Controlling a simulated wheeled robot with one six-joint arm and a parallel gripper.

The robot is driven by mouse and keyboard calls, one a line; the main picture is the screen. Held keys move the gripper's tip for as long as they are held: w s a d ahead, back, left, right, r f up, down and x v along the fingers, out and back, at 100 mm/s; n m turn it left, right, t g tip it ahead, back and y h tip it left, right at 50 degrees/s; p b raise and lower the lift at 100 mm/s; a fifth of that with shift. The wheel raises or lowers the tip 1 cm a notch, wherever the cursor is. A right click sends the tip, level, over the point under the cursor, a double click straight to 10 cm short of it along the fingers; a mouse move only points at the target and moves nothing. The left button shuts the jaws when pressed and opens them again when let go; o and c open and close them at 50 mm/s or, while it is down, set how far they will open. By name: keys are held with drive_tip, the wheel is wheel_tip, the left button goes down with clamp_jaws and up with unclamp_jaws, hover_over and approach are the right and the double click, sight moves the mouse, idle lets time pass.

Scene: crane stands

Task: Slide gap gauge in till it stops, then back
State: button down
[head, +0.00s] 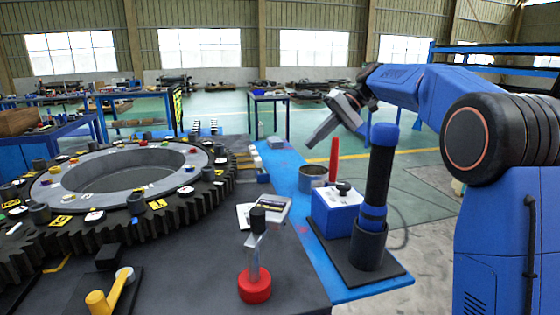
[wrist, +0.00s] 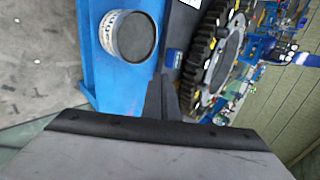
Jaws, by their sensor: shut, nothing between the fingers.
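My gripper (head: 318,136) is raised above the blue bench strip, shut and empty, pointing down and left. A small stand with a red round base (head: 255,286), a grey post and a black knob stands at the front, near a flat grey-and-white piece (head: 268,207). I cannot tell for sure which piece is the gap gauge.
A round tin (head: 312,178) stands below my gripper; it also shows in the wrist view (wrist: 130,36). A blue box (head: 336,215) and a tall black-and-blue tool (head: 378,180) stand at the right. A yellow-handled piece (head: 98,302) lies front left.

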drive_tip(key=x, duration=1)
drive_tip(key=shift+a, duration=0.1)
drive_tip(key=shift+s+a, duration=0.15)
drive_tip(key=shift+a, duration=0.4)
drive_tip(key=shift+s+a, duration=0.2)
drive_tip(key=shift+a, duration=0.35)
drive_tip(key=shift+s+a, duration=0.2)
drive_tip(key=shift+a, duration=0.55)
